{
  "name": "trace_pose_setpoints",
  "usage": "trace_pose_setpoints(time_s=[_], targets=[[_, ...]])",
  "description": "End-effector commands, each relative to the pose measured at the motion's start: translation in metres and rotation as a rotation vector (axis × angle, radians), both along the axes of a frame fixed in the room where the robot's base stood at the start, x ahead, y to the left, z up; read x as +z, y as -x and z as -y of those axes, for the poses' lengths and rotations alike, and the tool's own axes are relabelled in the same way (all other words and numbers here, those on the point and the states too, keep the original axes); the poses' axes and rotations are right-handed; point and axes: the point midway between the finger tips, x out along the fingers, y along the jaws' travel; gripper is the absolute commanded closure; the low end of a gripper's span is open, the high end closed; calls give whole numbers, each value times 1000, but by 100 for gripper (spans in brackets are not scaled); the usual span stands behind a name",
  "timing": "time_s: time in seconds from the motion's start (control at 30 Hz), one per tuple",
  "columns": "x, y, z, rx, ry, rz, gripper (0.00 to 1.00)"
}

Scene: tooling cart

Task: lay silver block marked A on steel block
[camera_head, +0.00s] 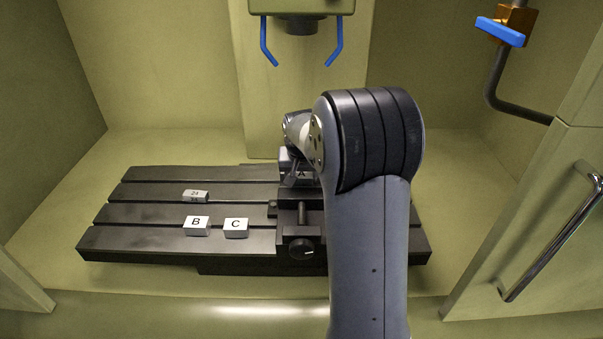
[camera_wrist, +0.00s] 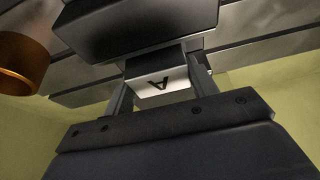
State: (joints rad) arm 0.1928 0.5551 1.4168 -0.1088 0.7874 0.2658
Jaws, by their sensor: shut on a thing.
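My gripper (camera_head: 297,167) is shut on the silver block marked A (camera_wrist: 163,83), with a finger on each side of it in the wrist view. In the head view block A (camera_head: 304,174) shows only partly, beside my arm and above the dark vise (camera_head: 299,217). A small grey block with a number on it (camera_head: 195,196), possibly the steel block, lies on the slotted table to the left. I cannot tell whether block A touches anything below it.
White-faced blocks B (camera_head: 197,226) and C (camera_head: 236,228) sit on the dark slotted table (camera_head: 140,240), left of the vise. A spindle head with blue nozzles (camera_head: 301,27) hangs above. A door with a handle (camera_head: 552,232) stands at the right. The table's left end is clear.

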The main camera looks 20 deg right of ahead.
Motion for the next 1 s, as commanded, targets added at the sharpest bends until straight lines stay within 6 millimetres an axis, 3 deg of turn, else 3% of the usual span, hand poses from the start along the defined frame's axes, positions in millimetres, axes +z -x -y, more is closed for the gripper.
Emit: trace_pose_setpoints(time_s=[0.3, 0.33, 0.6, 0.87, 1.0], targets=[[-3, 0, 0, 0, 1, 2, 75], [-4, 0, 0, 0, 0, 1, 45], [-2, 0, 0, 0, 0, 0, 24], [0, 0, 0, 0, 0, 1, 24], [11, 3, -2, 0, 1, 4, 24]])
